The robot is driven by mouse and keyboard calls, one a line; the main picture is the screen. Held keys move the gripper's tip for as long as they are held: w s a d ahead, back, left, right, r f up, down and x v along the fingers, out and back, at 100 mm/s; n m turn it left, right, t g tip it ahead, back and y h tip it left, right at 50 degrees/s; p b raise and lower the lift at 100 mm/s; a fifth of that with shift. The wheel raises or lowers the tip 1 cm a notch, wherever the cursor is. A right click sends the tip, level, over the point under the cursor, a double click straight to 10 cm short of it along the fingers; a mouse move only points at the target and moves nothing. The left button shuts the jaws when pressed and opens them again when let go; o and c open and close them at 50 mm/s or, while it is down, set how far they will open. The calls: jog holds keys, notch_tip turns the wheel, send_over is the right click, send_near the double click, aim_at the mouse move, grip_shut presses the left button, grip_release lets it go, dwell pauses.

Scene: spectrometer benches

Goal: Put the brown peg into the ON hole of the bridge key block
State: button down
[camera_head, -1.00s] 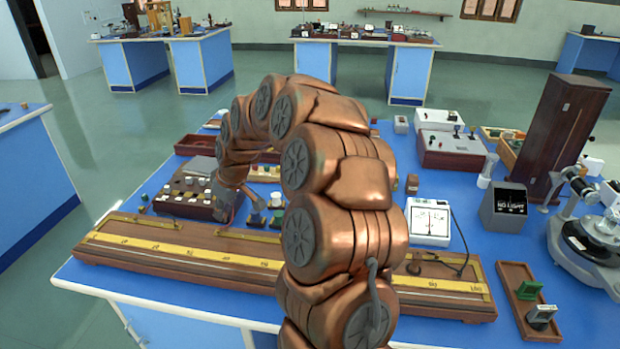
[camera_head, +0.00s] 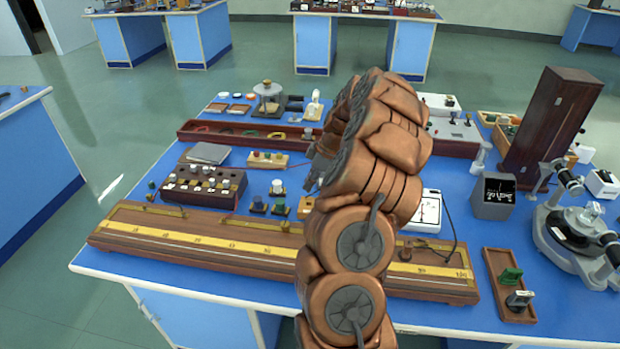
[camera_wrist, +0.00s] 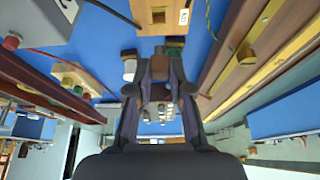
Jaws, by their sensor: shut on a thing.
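The brown peg (camera_wrist: 159,68) is between my fingertips in the wrist view, and my gripper (camera_wrist: 158,75) is shut on it. Ahead of it, at the top of the wrist view, is a light wooden bridge key block (camera_wrist: 143,18) with a dark hole and a white label that seems to read ON upside down. The peg is apart from this block in the picture; its height over the block is unclear. In the head view, my gripper (camera_head: 314,178) shows beside my arm, which hides the peg. Part of the yellowish block (camera_head: 305,207) shows below it.
A long wooden metre bridge (camera_head: 200,246) runs along the front of the blue bench. A plug box (camera_head: 203,186) and small terminals (camera_head: 277,191) stand left of my gripper. A long red-brown tray (camera_head: 235,133) lies behind, and a white meter (camera_head: 427,212) stands right of my arm.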

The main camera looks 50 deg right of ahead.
aim_at(305, 203)
jog(key=shift+f+p, duration=0.8)
jog(key=shift+f, duration=1.1)
jog(key=shift+f+b, duration=1.2)
jog(key=c, duration=1)
grip_release()
jog(key=shift+r, duration=0.1)
jog(key=v, duration=1.1)
jog(key=shift+d+r, duration=0.15)
jog(key=shift+r, duration=0.25)
